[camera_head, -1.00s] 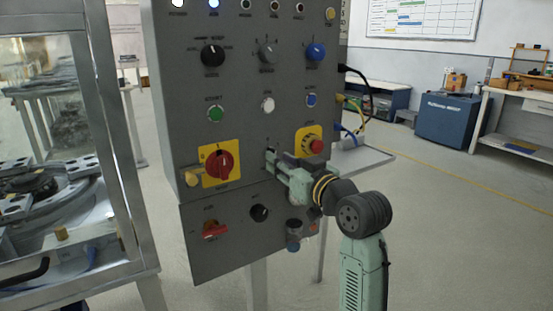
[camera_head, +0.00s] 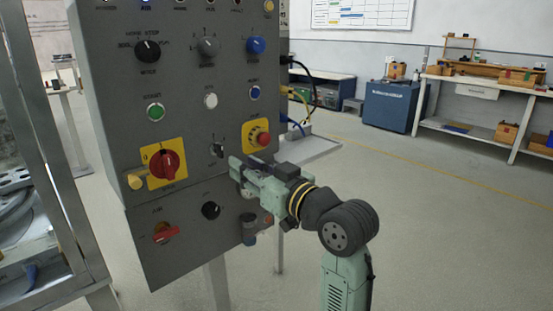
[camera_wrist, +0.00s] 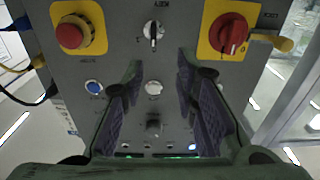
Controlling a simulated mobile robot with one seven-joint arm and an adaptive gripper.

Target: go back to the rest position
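My gripper (camera_head: 240,172) is in front of the grey control panel (camera_head: 118,95), just right of and below a small selector switch (camera_head: 217,150). In the wrist view my gripper (camera_wrist: 160,105) has its two fingers wide apart, with nothing between them but the panel face behind. That view is upside down: the same selector switch (camera_wrist: 153,33) shows beyond the fingers, and a white button (camera_wrist: 154,87) shows in the gap. My arm reaches in from the lower right.
A red mushroom button (camera_head: 263,139) on yellow sits above my gripper, and a red rotary switch (camera_head: 165,165) to its left. A metal shelf (camera_head: 315,150) with cables juts from the panel's right side. A framed enclosure (camera_head: 50,170) stands left. Floor at right is clear.

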